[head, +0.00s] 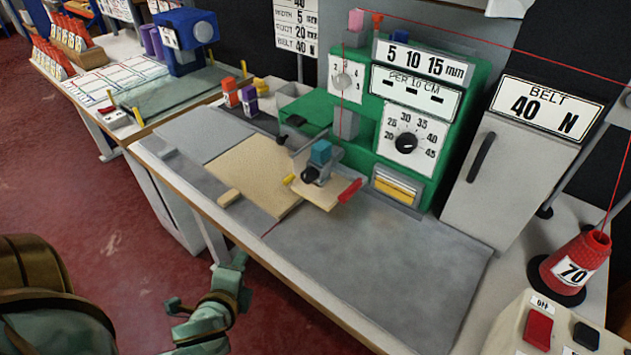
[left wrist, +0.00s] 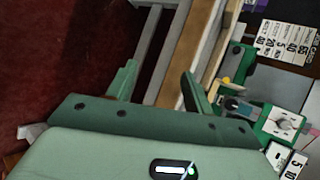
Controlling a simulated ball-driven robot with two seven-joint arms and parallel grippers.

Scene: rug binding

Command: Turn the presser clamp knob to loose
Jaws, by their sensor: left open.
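The presser clamp is a grey block with a teal top (head: 320,152). It stands over the tan board on the grey worktable (head: 370,275), in front of the green machine (head: 445,130). A dark knob (head: 310,175) is on its front; its setting is too small to read. In the left wrist view, a dark round knob (left wrist: 232,103) shows small, right of the fingers. My left gripper (head: 205,284) is open and empty, in front of the table's near edge and well short of the clamp. Its spread fingers show in the left wrist view (left wrist: 160,88). My right gripper is out of view.
A red cone marked 70 (head: 575,262) and a button box (head: 555,328) stand at right. The worktable's right front is clear.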

